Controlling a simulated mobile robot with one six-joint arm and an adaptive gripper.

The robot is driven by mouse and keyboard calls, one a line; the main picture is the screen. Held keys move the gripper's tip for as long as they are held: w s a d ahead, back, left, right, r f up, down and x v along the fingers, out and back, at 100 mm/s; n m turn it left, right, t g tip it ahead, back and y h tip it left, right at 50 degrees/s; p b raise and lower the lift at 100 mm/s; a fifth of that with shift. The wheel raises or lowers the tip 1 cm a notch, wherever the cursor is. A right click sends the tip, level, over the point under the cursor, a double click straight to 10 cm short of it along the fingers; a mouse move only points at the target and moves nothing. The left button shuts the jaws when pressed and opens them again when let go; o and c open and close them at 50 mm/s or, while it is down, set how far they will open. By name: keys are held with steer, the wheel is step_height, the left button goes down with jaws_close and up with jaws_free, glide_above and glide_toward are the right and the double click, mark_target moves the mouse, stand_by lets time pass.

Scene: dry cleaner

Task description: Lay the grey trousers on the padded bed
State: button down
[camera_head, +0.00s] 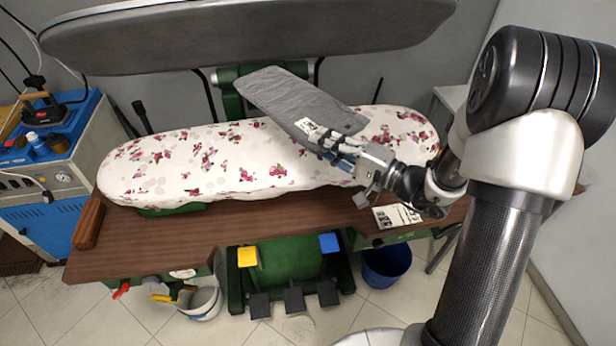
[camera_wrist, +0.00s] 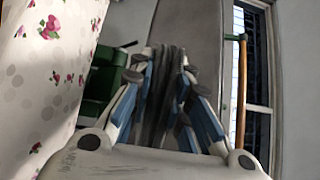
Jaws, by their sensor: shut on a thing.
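The grey trousers (camera_head: 292,97) are folded into a long flat shape with a white tag near the end closest to my gripper. My gripper (camera_head: 342,150) is shut on that near end and holds the trousers above the padded bed. In the wrist view the trousers (camera_wrist: 165,85) show edge-on as a dark grey strip between the fingers of my gripper (camera_wrist: 172,100). The padded bed (camera_head: 165,170) has a white cover with pink flowers. It lies under and to the left of the trousers. Whether the trousers touch the bed cannot be told.
A grey upper press plate (camera_head: 240,35) hangs behind and above the bed. A brown wooden table (camera_head: 230,235) runs along the bed's front. A blue cabinet (camera_head: 45,165) stands at the left. The bed's left half is clear.

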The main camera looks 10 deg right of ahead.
step_height(320, 180, down, 18)
steer(key=b, duration=0.4)
steer(key=shift+f, duration=0.25)
steer(key=c, duration=1.5)
jaws_free()
steer(key=shift+a, duration=0.1)
